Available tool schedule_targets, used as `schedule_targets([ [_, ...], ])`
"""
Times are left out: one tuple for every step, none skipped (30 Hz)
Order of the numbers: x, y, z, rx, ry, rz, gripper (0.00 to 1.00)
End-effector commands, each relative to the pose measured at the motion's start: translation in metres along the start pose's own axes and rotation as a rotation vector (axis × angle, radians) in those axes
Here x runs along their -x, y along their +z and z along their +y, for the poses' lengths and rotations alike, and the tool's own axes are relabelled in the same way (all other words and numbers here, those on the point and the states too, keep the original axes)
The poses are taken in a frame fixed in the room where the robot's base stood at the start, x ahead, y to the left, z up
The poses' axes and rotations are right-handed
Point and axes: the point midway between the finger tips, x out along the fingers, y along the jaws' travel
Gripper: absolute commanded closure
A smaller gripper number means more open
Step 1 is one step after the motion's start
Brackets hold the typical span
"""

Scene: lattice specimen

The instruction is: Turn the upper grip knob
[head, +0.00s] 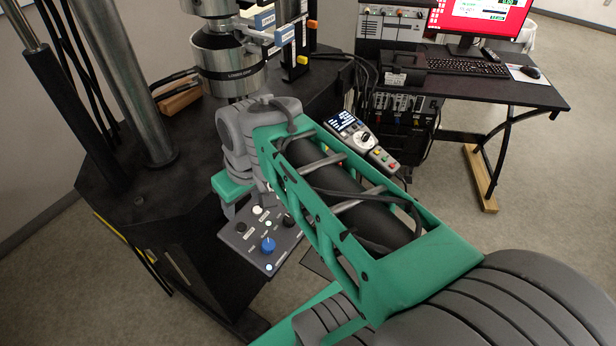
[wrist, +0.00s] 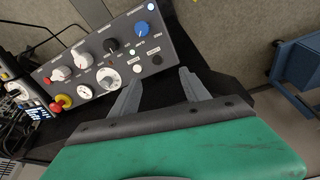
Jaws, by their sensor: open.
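A grey control panel (wrist: 122,62) fills the upper left of the wrist view, tilted. It carries two white-faced knobs (wrist: 60,73), a black knob (wrist: 111,45), a blue knob (wrist: 142,28), a large white dial (wrist: 107,78) and a red mushroom button (wrist: 62,101). The labels are too small to read, so I cannot tell which is the upper grip knob. My gripper (wrist: 159,76) is open and empty, its fingertips near the panel's right lower edge, with no knob between them. In the head view the panel (head: 255,243) is partly hidden by my arm; its blue knob (head: 268,243) shows.
The black machine base (head: 150,215) with steel columns (head: 135,85) stands on the left. A handset with a lit screen (head: 350,128) is beyond my arm. A desk with a monitor (head: 478,18) and keyboard (head: 468,66) is at the back right.

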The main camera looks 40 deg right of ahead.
Motion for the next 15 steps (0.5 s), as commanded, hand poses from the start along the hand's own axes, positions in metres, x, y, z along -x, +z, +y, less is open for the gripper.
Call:
schedule_targets([
  [-0.022, -0.014, 0.026, 0.045, -0.023, -0.004, 0.43],
  [-0.029, -0.024, 0.043, 0.095, -0.042, 0.000, 0.43],
  [-0.038, -0.035, 0.071, 0.167, -0.065, 0.009, 0.43],
  [-0.045, -0.041, 0.095, 0.225, -0.082, 0.019, 0.43],
  [-0.052, -0.044, 0.120, 0.284, -0.097, 0.031, 0.43],
  [-0.060, -0.044, 0.154, 0.363, -0.112, 0.049, 0.43],
  [-0.066, -0.040, 0.180, 0.421, -0.120, 0.063, 0.43],
  [-0.071, -0.034, 0.205, 0.476, -0.125, 0.078, 0.43],
  [-0.077, -0.023, 0.234, 0.547, -0.130, 0.095, 0.43],
  [-0.080, -0.014, 0.254, 0.593, -0.130, 0.108, 0.43],
  [-0.083, -0.004, 0.271, 0.636, -0.130, 0.118, 0.43],
  [-0.085, 0.008, 0.289, 0.684, -0.129, 0.129, 0.43],
  [-0.086, 0.016, 0.299, 0.713, -0.128, 0.136, 0.43],
  [-0.087, 0.021, 0.307, 0.739, -0.126, 0.142, 0.43],
  [-0.088, 0.027, 0.313, 0.762, -0.125, 0.146, 0.43],
])
